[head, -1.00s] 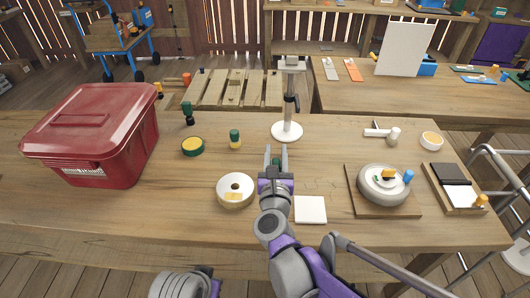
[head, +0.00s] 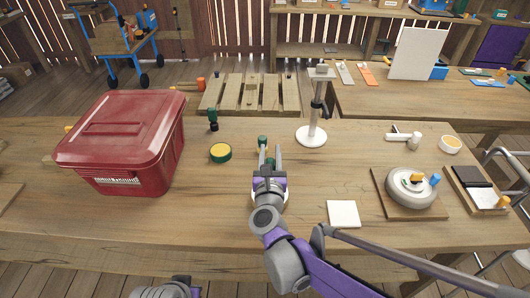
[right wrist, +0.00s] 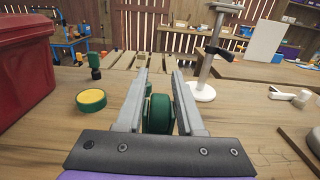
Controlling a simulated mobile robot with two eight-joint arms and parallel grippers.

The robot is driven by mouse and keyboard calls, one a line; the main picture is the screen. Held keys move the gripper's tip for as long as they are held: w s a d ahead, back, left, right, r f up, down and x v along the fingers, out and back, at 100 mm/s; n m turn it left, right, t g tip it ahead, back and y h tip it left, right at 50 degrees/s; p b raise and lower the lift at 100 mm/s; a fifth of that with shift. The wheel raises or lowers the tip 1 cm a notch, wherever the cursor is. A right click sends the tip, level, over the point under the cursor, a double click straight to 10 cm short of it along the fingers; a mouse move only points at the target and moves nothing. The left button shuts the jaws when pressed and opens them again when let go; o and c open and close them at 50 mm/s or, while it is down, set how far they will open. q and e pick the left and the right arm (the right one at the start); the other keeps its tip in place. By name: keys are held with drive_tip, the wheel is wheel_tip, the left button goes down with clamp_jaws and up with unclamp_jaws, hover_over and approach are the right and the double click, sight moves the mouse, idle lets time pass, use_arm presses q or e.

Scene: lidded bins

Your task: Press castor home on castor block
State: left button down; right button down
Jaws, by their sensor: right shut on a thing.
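My right gripper (head: 270,158) is shut on a green wheel-like piece, seen best between its fingers in the right wrist view (right wrist: 159,113). This looks like the castor. It is held above the table over a white ring (head: 286,196), mostly hidden behind the gripper. A round grey disc (head: 399,200) with an orange and a blue knob lies on a wooden board to the right. I cannot tell which piece is the castor block. My left gripper is out of view; only a part of that arm shows at the bottom edge.
A red lidded bin (head: 122,150) stands at the left. A green-and-yellow round tin (head: 220,153), a green-topped bottle (head: 262,141) and a white stand (head: 312,137) are beyond the gripper. A white square (head: 343,213) lies to the right. The front left of the table is clear.

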drive_tip(key=shift+d, duration=0.1)
idle(0.3)
drive_tip(key=shift+f+b, duration=1.9)
drive_tip(key=shift+f, duration=1.05)
drive_tip(key=shift+f+b, duration=1)
drive_tip(key=shift+f, duration=0.7)
drive_tip(key=shift+c, duration=2.2)
unclamp_jaws()
drive_tip(key=shift+s, duration=0.1)
